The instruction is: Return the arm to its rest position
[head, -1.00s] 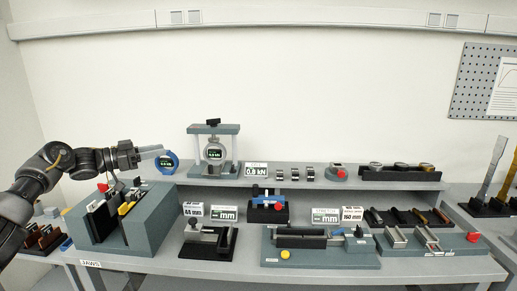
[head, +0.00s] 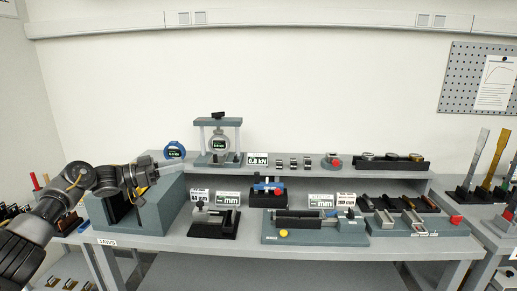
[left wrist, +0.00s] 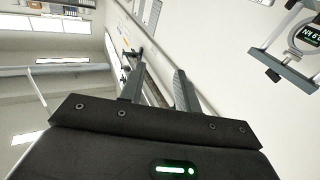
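My left arm comes in from the left in the head view. Its gripper (head: 166,162) is raised over the back of the grey slotted block (head: 166,207) at the left end of the bench, near the round blue gauge (head: 174,150). In the left wrist view the two fingers of the gripper (left wrist: 158,84) stand apart with nothing between them. The gripper hides part of the slotted block. My right arm and gripper are not in view.
Fixtures with a yellow knob (head: 283,233) and red knob (head: 456,219) sit along the grey bench (head: 180,244). Another table with upright specimens (head: 476,160) is at right. Open space lies above the bench.

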